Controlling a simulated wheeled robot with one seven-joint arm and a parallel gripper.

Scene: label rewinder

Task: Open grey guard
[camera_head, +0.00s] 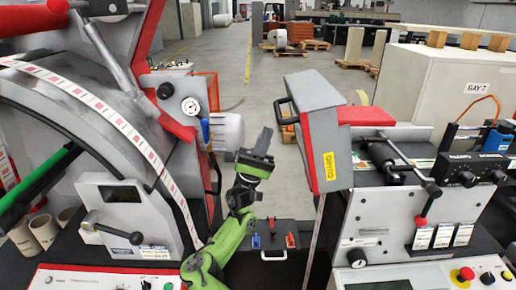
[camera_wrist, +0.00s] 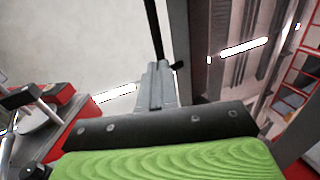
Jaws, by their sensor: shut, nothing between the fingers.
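The grey guard (camera_head: 312,92) is a box-like cover with a red edge and a yellow label, on the machine at the right of the head view. It stands tilted, its lower end beside the machine's grey front. A black handle (camera_head: 279,112) sticks out from its left side. My gripper (camera_head: 266,138) is left of the guard and a little below the handle, apart from it in the picture. Its fingers are together and empty, pointing up. In the wrist view the closed fingers (camera_wrist: 157,85) show, with a thin dark bar and a dark panel beyond them that I cannot identify surely.
A white cylinder (camera_head: 227,131) on the left machine is close to my gripper. A label strip (camera_head: 120,122) runs over the left machine. A black lever with a red knob (camera_head: 421,221) stands on the right machine. Open floor (camera_head: 262,80) lies behind.

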